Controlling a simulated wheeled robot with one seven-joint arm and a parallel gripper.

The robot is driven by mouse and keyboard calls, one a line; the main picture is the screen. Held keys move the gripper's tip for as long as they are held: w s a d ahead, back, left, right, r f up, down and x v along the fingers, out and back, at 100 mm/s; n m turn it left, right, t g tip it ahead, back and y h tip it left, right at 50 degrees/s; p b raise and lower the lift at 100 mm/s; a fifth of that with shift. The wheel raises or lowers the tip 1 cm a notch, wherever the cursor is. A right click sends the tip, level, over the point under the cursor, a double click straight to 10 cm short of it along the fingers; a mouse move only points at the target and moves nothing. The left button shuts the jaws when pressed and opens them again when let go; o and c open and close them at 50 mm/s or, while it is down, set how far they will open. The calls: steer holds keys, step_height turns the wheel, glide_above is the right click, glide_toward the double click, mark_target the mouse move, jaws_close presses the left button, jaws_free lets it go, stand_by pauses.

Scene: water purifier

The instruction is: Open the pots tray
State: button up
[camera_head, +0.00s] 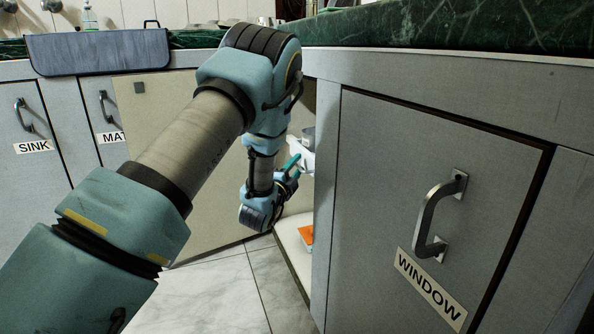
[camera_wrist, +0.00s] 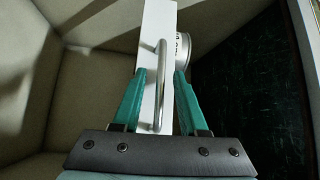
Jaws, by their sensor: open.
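In the wrist view, a white panel (camera_wrist: 153,30) carries a shiny bar handle (camera_wrist: 159,100). I take it to be the front of the pots tray, though no full label is readable. My gripper (camera_wrist: 160,74) is open, with its two teal fingers on either side of the bar. I cannot tell whether either finger touches it. In the head view my gripper (camera_head: 294,162) reaches into the open cabinet, and a white part (camera_head: 304,152) shows just beyond it. Most of the tray is hidden behind the cabinet's front.
A beige door panel (camera_head: 190,150) stands open left of my gripper. The closed WINDOW door (camera_head: 400,180) with its handle is close on the right. An orange item (camera_head: 306,236) lies low in the cabinet. A round metal-rimmed container (camera_wrist: 183,48) is beside the white panel.

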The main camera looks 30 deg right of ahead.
steer(key=shift+w+d, duration=0.1)
steer(key=shift+c, duration=0.2)
jaws_close()
stand_by(1.3)
